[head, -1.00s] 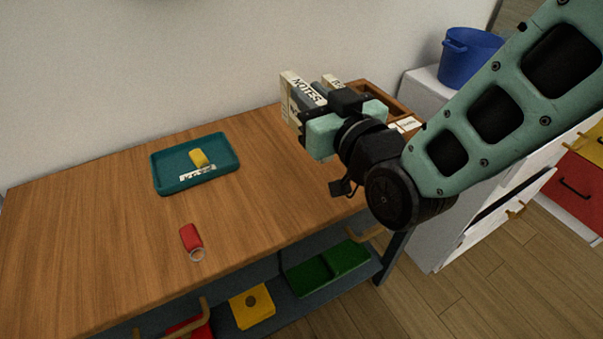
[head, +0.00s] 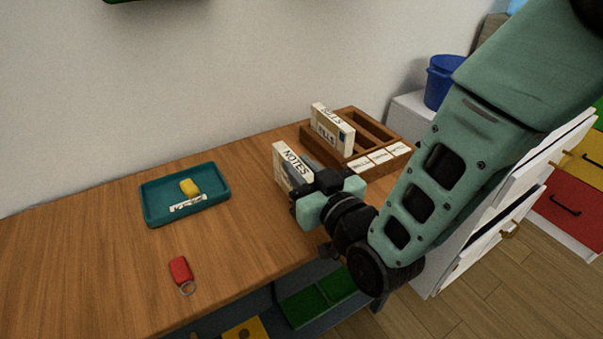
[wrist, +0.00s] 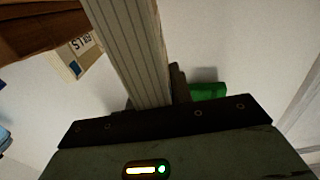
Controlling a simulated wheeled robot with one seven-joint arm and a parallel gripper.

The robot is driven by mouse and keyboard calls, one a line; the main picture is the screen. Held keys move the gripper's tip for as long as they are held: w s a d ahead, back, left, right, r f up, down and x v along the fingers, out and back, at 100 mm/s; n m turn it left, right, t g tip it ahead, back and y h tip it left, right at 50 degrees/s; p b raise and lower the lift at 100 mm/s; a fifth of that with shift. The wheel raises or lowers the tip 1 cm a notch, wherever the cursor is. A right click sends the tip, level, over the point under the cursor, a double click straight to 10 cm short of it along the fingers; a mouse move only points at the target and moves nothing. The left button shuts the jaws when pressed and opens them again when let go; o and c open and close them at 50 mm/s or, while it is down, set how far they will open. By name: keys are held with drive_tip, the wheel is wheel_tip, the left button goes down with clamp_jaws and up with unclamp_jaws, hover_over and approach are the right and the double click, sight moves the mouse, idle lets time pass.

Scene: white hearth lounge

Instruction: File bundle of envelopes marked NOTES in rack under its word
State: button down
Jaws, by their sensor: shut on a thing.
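The wooden rack (head: 352,165) stands at the back right of the table with several slots. A bundle marked BILLS (head: 332,130) stands in its left slot; the other visible slots look empty. White word cards (head: 378,158) line the rack's front, too small to read. I cannot tell whether the held bundle touches the table.
A red key fob (head: 180,270) lies near the table's front. A blue bucket (head: 440,85) stands beyond the rack. The wooden tabletop (head: 90,260) is mostly clear at the left.

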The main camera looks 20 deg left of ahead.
drive_tip(key=shift+f, duration=0.5)
drive_tip(key=shift+f+b, duration=0.3)
drive_tip(key=shift+b, duration=0.05)
drive_tip(key=c, duration=1.3)
unclamp_jaws()
drive_tip(key=shift+r, duration=0.1)
drive_tip(key=shift+o, duration=0.2)
drive_tip(key=shift+p, duration=0.45)
